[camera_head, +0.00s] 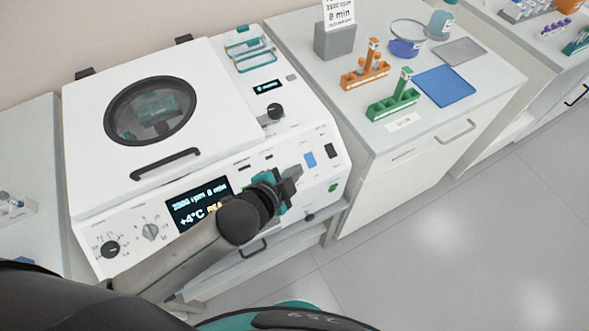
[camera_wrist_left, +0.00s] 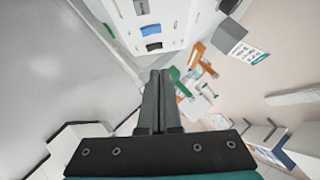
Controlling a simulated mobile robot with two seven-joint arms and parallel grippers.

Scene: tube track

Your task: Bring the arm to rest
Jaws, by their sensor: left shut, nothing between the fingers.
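My left gripper (camera_head: 291,174) is in front of the right part of the centrifuge's front panel in the head view, near its blue switch. In the left wrist view its two dark fingers (camera_wrist_left: 159,78) are together, with nothing between them. The centrifuge (camera_head: 75,160) is white, with its lid closed over a round window (camera_head: 150,110). Its display (camera_head: 199,203) is lit and partly covered by my left arm. My right gripper is not in view.
The bench to the right carries an orange rack (camera_head: 364,76), a green rack (camera_head: 392,104), a blue mat (camera_head: 445,86) and a grey block with a sign (camera_head: 335,40). A small rack (camera_head: 250,50) sits on the centrifuge's top. Open floor (camera_head: 430,235) lies at the lower right.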

